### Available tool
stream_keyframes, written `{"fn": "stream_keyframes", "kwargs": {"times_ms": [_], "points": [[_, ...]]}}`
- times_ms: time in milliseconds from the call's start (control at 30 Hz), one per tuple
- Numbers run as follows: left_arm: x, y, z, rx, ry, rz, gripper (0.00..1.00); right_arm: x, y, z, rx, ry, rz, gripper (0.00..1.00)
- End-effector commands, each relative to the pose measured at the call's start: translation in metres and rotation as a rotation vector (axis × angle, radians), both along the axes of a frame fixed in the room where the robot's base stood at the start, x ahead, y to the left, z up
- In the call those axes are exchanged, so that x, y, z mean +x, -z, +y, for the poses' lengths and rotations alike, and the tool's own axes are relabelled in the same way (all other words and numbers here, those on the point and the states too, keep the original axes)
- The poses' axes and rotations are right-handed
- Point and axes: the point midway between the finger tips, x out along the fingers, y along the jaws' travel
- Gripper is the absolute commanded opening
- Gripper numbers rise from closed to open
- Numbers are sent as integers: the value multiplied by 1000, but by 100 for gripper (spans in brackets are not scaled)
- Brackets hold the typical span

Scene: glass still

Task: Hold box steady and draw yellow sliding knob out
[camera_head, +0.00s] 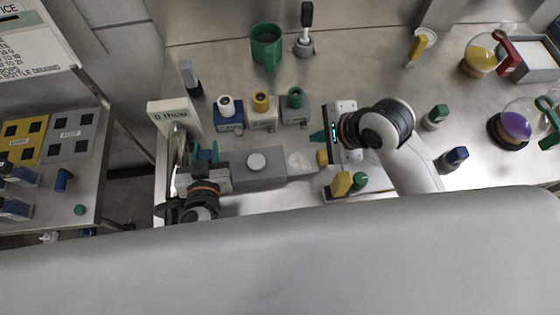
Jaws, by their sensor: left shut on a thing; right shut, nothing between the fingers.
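A long grey box (270,180) lies across the bench front, with a round white knob (257,161) on its top. My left gripper (212,154) is at the box's left end and shut; the arm partly hides what it grips, which looks like that end of the box. My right gripper (318,137) is shut and empty, above and right of the box, apart from it. A yellow block-like piece (341,183) stands right of the box beside a green one (359,181). I cannot tell whether the yellow piece is the sliding knob or joined to the box.
Behind the box stand small blocks with white (225,104), yellow (261,102) and green (295,97) tops. A green mug (266,46) is at the back. Flasks with yellow (480,58) and purple (515,126) liquid stand right. The bench middle behind my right gripper is clear.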

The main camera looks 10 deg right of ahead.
Motion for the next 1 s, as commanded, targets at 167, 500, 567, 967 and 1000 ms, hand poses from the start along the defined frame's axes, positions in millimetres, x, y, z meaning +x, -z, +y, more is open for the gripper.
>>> {"fn": "stream_keyframes", "kwargs": {"times_ms": [167, 500, 567, 967, 1000], "points": [[0, 2, 1, 1, -1, 4, 0, 0, 0, 0, 0, 0, 0, 0], [0, 2, 0, 0, -1, 3, 55, 0, 1, 0, 0, 0, 0, 0], [0, 1, 0, 0, -1, 2, 56, 0, 1, 0, 0, 0, 0, 0], [0, 0, 0, 0, 0, 0, 56, 0, 0, 0, 0, 0, 0, 0], [0, 0, 0, -1, 0, 0, 56, 0, 0, 0, 0, 0, 0, 0]]}}
